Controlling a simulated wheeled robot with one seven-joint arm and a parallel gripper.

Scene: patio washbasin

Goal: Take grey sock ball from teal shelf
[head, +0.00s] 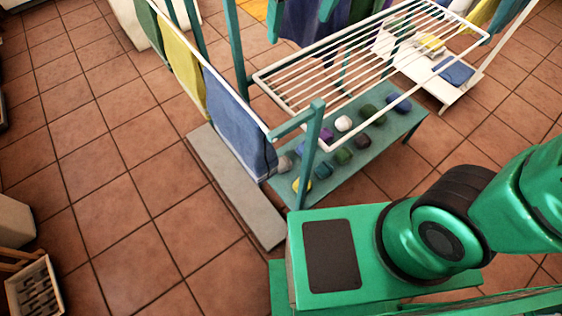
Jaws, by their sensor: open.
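The teal shelf (385,142) stands low above the tiled floor, under a white wire rack. Several sock balls of different colours sit on it. My gripper is outside this view; only green links of my arm show at the right.
The white wire rack (350,62) covers part of the shelf from above. A teal post (312,150) stands in front of the shelf. A blue towel (238,122) hangs at its left, over a grey slab (235,190). Open tiled floor lies to the left.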

